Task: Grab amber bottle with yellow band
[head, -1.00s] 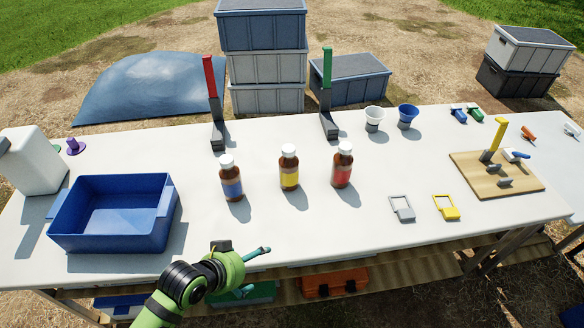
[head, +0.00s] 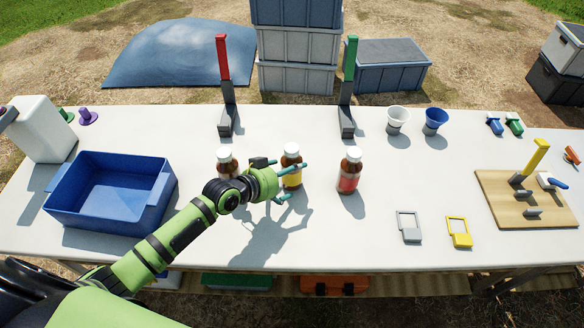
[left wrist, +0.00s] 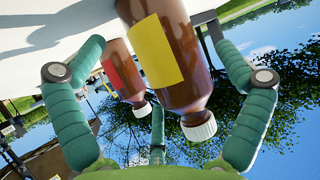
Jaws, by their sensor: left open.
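The amber bottle with the yellow band (head: 292,178) stands upright on the white table in the head view, between two other amber bottles. Its white cap and yellow band show, and my gripper hides part of its lower body. In the left wrist view the yellow-banded bottle (left wrist: 168,55) appears upside down and large between the open fingers. My left gripper (head: 284,182) is open, with its teal fingers beside the bottle. The gripper also shows in the left wrist view (left wrist: 158,75). My right gripper is not in view.
A red-banded bottle (head: 349,172) stands just to the right, and another amber bottle (head: 226,162) stands to the left, partly behind my arm. A blue bin (head: 85,215) sits at the left. Grey (head: 410,233) and yellow (head: 459,238) clips lie at the front right.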

